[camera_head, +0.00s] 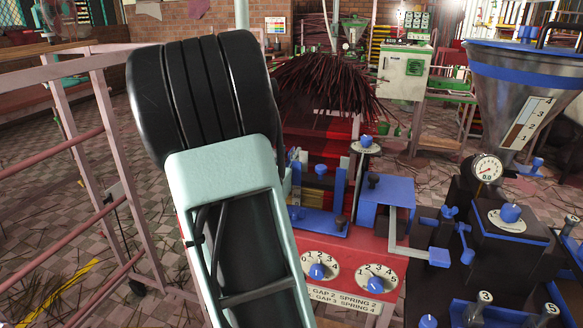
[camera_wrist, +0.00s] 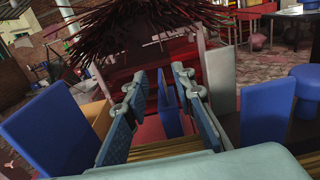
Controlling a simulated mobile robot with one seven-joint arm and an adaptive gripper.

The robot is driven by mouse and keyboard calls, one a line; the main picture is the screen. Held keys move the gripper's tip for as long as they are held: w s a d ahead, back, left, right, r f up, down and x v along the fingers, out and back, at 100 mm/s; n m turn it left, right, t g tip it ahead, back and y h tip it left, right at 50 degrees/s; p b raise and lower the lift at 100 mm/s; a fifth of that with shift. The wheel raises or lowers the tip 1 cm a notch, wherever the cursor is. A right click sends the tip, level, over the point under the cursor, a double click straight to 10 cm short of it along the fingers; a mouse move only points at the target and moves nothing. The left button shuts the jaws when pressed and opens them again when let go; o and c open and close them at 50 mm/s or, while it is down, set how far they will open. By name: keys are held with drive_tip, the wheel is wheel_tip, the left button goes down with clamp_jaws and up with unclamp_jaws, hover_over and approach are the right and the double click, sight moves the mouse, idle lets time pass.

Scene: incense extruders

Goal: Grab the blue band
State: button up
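A blue band (camera_head: 520,80) runs around the upper part of the metal hopper at the right of the head view. It stands well to the right of my arm. My gripper (camera_wrist: 158,78) shows in the wrist view with its two fingers apart and nothing visibly clamped. The fingers point over the red machine, between a blue plate (camera_wrist: 58,125) at left and a blue plate (camera_wrist: 268,92) at right. A narrow blue piece (camera_wrist: 168,108) shows in the gap; its depth relative to the fingers is unclear. In the head view my arm hides the gripper.
The red machine (camera_head: 372,262) carries dials, blue brackets and a grey lever with a blue end (camera_head: 438,257). A dark machine with a gauge (camera_head: 487,168) stands below the hopper. A pile of dark sticks (camera_head: 325,85) lies behind. Pink railings (camera_head: 110,130) stand at left.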

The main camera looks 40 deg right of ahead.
drive_tip(key=shift+w+d, duration=0.3)
drive_tip(key=shift+d, duration=0.35)
clamp_jaws()
drive_tip(key=shift+r, duration=0.1)
